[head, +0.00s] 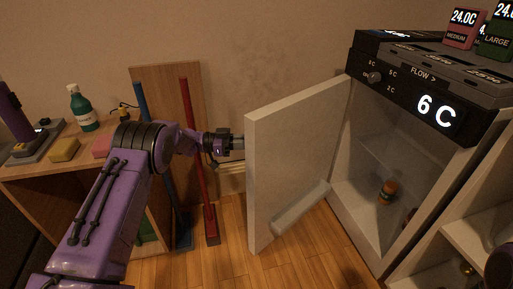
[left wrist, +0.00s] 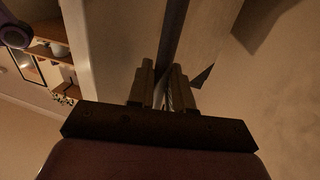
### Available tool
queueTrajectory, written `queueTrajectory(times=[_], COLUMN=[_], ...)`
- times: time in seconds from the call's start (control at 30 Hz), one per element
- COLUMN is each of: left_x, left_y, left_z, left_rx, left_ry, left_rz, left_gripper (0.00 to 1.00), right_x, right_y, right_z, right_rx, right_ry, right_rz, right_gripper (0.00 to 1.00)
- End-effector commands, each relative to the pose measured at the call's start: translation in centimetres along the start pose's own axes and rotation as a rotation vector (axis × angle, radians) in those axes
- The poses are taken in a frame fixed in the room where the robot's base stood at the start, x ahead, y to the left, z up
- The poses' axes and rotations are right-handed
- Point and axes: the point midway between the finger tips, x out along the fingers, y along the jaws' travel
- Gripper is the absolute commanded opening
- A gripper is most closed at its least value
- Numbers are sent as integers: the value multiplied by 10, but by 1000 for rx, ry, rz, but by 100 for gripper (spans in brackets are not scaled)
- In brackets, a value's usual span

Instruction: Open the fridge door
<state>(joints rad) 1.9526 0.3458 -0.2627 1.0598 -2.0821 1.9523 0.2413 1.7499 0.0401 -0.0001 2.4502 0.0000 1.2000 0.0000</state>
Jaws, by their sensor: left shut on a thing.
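The fridge door (head: 300,150) is a pale panel with a shelf low on its inner face. It stands swung wide open to the left of the fridge (head: 375,150), whose interior shows. My left gripper (head: 238,143) reaches the door's outer side at its free edge; the fingertips are partly hidden behind the door in the head view. In the left wrist view, the fingers (left wrist: 166,88) are shut on a dark, narrow bar, which looks like the door handle (left wrist: 174,35). My right gripper is not in view.
An orange-capped bottle (head: 387,191) stands inside the fridge. A wooden cabinet (head: 40,175) holding a green bottle (head: 83,108) stands at left. Floor below the door is clear.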

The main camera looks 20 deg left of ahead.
Motion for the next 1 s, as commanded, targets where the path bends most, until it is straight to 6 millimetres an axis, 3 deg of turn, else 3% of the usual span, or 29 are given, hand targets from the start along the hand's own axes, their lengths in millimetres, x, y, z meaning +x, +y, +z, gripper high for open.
queueTrajectory(times=[0.3,0.33,0.4,0.8,1.0], left_x=[7,7,7,-7,-48], left_y=[-1,-1,0,-1,-2], left_z=[-7,-8,-7,-4,-4], left_rx=[8,8,9,3,3], left_ry=[16,16,14,7,7], left_rz=[6,6,7,-6,-8], left_gripper=[0,23,37,37,37], right_x=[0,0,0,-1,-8], right_y=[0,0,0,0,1], right_z=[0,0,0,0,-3], right_rx=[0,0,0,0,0], right_ry=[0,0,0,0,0], right_rz=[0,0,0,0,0], right_gripper=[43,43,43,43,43])
